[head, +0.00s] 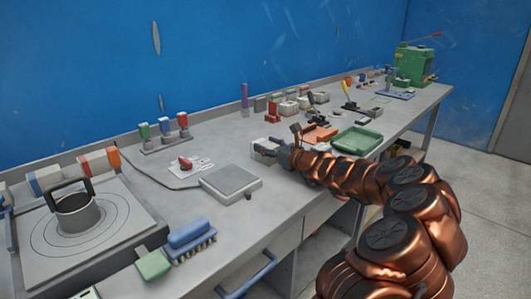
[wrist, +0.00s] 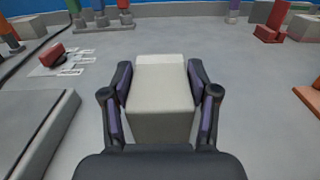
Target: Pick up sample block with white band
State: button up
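The sample block (wrist: 161,100) is a pale grey-beige box with a white band (wrist: 159,59) across its far end in the wrist view. In the head view the block (head: 264,147) is small, low at the bench top, just beyond my gripper (head: 287,152). In the wrist view my gripper (wrist: 161,92) has one dark finger along each side of the block, very close to it. I cannot tell whether the pads press on it. The block's underside is hidden, and no clear gap to the bench shows.
A flat grey plate device (head: 230,182) stands left of the block. A red-handled item (head: 185,163) lies behind that. Samples on a rack (head: 163,140) stand near the wall. Bare bench surrounds the block.

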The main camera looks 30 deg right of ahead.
jog(key=c, duration=0.9)
